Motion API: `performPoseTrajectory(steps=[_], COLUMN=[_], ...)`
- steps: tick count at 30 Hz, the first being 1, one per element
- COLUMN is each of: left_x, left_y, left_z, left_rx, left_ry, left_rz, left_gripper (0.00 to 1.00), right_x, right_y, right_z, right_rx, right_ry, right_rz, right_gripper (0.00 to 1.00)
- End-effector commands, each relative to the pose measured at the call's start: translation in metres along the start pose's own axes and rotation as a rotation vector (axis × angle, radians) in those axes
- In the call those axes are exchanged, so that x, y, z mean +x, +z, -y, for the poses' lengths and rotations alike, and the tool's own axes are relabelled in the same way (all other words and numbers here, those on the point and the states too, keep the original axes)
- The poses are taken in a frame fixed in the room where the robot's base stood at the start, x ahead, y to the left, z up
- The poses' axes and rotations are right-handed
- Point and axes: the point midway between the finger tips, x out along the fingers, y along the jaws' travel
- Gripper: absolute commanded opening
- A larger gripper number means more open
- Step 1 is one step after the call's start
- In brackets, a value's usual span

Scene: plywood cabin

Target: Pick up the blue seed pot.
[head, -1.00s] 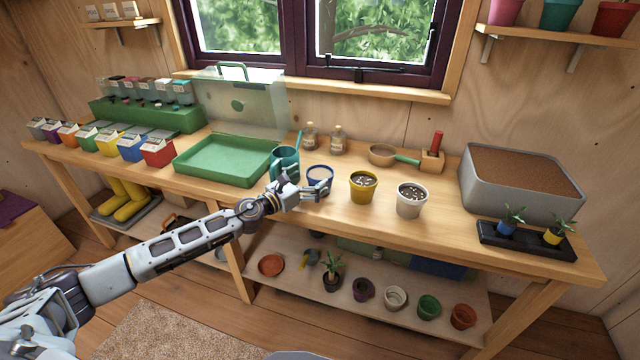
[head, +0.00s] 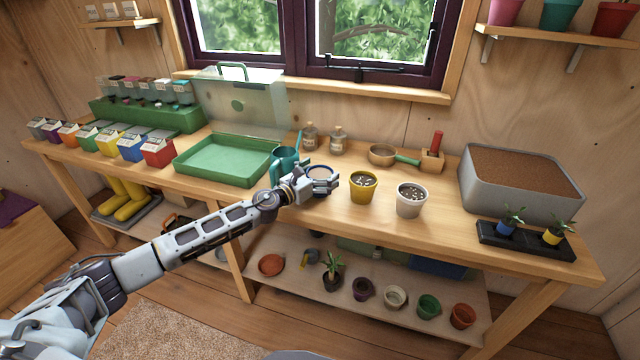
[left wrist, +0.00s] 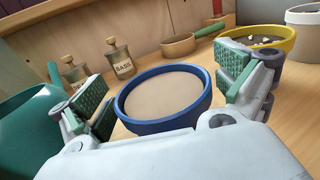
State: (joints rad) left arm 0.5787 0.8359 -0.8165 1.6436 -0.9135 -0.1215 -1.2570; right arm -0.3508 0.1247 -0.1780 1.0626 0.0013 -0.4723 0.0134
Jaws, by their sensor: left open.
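The blue seed pot (head: 320,170) stands upright on the workbench, filled level with a pale brown material. In the left wrist view the blue pot (left wrist: 165,122) shows its blue rim between the fingers. My left gripper (head: 328,184) is open around the pot. In the left wrist view the gripper's green-padded fingers (left wrist: 166,88) stand on either side of the rim, with gaps visible. The lower pot body is hidden by the gripper. My right gripper is not in view.
A teal watering can (head: 285,163) stands close left of the pot. A yellow pot (head: 363,190) and a white pot (head: 411,205) stand to the right.

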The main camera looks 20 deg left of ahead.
Motion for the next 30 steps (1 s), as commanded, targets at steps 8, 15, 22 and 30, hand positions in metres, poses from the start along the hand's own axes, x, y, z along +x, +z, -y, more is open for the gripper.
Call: performPoseTrajectory(steps=[8,15,22,30], left_x=[-0.0002,-0.0003,-0.0003,-0.0001], left_y=[-0.0001,-0.0001,-0.0002,0.0012], left_z=[0.0001,0.0001,0.0000,-0.0003], left_rx=[0.000,0.000,0.000,0.000], left_ry=[0.000,0.000,0.000,0.000], left_rz=[0.000,0.000,0.000,0.002], left_gripper=[0.99,0.85,0.56,0.39], right_x=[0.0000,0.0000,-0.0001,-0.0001], right_y=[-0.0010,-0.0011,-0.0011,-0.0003], right_z=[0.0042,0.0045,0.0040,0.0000], right_rx=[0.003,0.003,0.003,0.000], right_ry=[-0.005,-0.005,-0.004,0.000], right_rz=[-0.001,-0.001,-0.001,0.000], right_gripper=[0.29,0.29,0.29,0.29])
